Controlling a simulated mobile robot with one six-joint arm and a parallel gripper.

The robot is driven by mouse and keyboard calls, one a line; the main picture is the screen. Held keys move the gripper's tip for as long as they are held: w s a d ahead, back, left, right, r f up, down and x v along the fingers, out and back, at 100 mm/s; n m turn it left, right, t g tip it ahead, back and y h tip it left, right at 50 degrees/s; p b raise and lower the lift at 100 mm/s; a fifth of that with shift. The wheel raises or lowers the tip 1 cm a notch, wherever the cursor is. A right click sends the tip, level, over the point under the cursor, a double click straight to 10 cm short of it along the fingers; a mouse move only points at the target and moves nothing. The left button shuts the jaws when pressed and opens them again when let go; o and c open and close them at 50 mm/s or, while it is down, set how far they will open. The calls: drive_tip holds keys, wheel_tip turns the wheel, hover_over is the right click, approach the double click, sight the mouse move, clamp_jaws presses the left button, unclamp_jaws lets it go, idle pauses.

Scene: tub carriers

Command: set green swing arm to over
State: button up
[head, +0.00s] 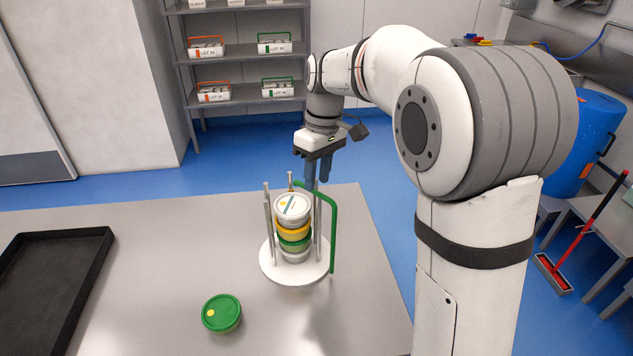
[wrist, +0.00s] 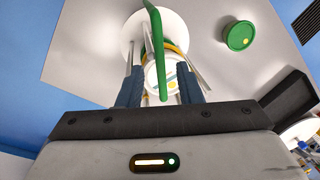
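The green swing arm (head: 333,235) rises at the right side of a round white carrier base (head: 285,275) and bends left at the top, its free end near the back of the tub stack. I cannot tell how far it lies over the stack. The stack has a white-lidded tub (head: 292,207) on top, with yellow and green ones below, between upright metal rods. My gripper (head: 318,185) points down by the arm's horizontal part. In the wrist view, its fingers (wrist: 160,90) are apart, with the green swing arm (wrist: 155,45) showing between them; contact is not visible.
A loose green-lidded tub (head: 221,313) stands on the grey table (head: 150,250) in front of the carrier. A black tray (head: 95,250) lies at the left. A shelf (head: 240,98) with labelled carriers stands behind. The table between tray and carrier is clear.

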drive_tip(key=r, duration=0.5)
drive_tip(key=shift+w+d+r, duration=0.25)
drive_tip(key=shift+d+r, duration=0.05)
drive_tip(key=shift+r, duration=0.1)
drive_tip(key=shift+w+d+f+b, duration=0.1)
drive_tip(key=shift+b, duration=0.2)
drive_tip(key=shift+c, duration=0.7)
drive_tip(key=w+d+y+b, duration=0.2)
drive_tip(key=d+b, duration=0.1)
drive_tip(key=w+d+y+b, duration=0.1)
drive_tip(key=shift+d+f, duration=0.15)
drive_tip(key=shift+f, duration=0.1)
drive_tip(key=c, duration=0.5)
drive_tip(key=d, duration=0.1)
drive_tip(key=w+d+r+y+b, duration=0.1)
drive_tip(key=w+d+y+b, duration=0.1)
drive_tip(key=d, duration=0.1)
drive_tip(key=shift+r+n, duration=0.35)
drive_tip(key=shift+n, duration=0.05)
clamp_jaws()
drive_tip(key=s+a+f, duration=0.3)
drive_tip(key=a+f, duration=0.5)
drive_tip(key=f, duration=0.1)
drive_tip(key=shift+s+y, duration=0.3)
